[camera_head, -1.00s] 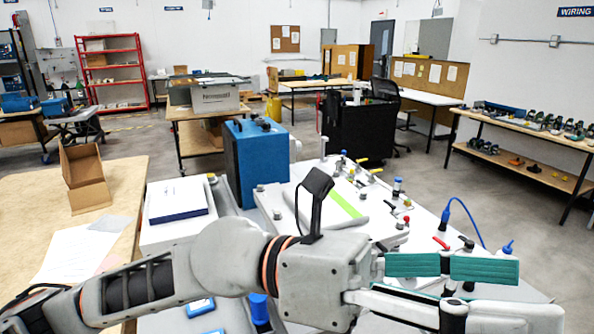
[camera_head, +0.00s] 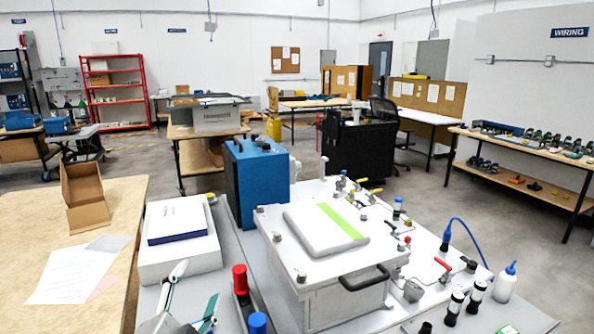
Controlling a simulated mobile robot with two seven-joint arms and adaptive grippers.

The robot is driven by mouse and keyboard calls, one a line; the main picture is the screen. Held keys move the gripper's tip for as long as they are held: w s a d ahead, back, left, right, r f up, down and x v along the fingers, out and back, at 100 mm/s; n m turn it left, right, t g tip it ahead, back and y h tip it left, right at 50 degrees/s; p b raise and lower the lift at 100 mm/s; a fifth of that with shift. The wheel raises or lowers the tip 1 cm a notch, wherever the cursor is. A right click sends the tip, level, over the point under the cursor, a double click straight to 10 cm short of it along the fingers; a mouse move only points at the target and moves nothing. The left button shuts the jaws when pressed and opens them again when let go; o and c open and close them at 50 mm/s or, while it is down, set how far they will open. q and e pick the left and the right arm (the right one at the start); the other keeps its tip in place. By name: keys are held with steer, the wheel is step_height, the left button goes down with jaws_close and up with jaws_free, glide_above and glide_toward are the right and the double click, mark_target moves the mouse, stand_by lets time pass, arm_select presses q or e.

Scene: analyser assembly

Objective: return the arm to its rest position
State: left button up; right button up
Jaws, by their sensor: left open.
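My left gripper (camera_head: 197,283) shows at the bottom edge, left of centre. Its two fingers point up and are spread apart, with nothing between them. The rest of my left arm is below the frame. The gripper is in front of the white box (camera_head: 180,258) and to the left of the red-capped post (camera_head: 240,283). The analyser (camera_head: 325,268), a white case with a grey pad, a green strip and a black handle, stands clear of it on the right. My right gripper is not in view.
A blue box (camera_head: 256,182) stands behind the analyser. A blue-capped item (camera_head: 257,323) is at the bottom edge. Valves, a blue hose (camera_head: 468,228) and a squeeze bottle (camera_head: 505,284) are at right. A wooden table (camera_head: 118,200) with an open carton (camera_head: 84,195) is at left.

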arm_select(q)
steer(key=s+a+f+n+g+y, duration=0.25)
steer(key=s+a+f+g, duration=0.25)
steer(key=s+a+f, duration=0.45)
steer(key=s+a+f+n+g+y, duration=0.25)
steer(key=s+a+f+g, duration=0.35)
steer(key=s+f, duration=0.7)
steer(key=w+d+f+n+t+h+b, duration=0.1)
steer(key=d+f+t+h+b, duration=0.1)
steer(key=d+f, duration=0.5)
steer(key=w+d+f+n+t+h+b, duration=0.1)
steer(key=d+f+h+b, duration=0.4)
steer(key=f, duration=1.1)
steer(key=w+d, duration=0.1)
steer(key=d, duration=0.1)
steer(key=shift+d+t, duration=0.4)
steer(key=shift+f, duration=0.1)
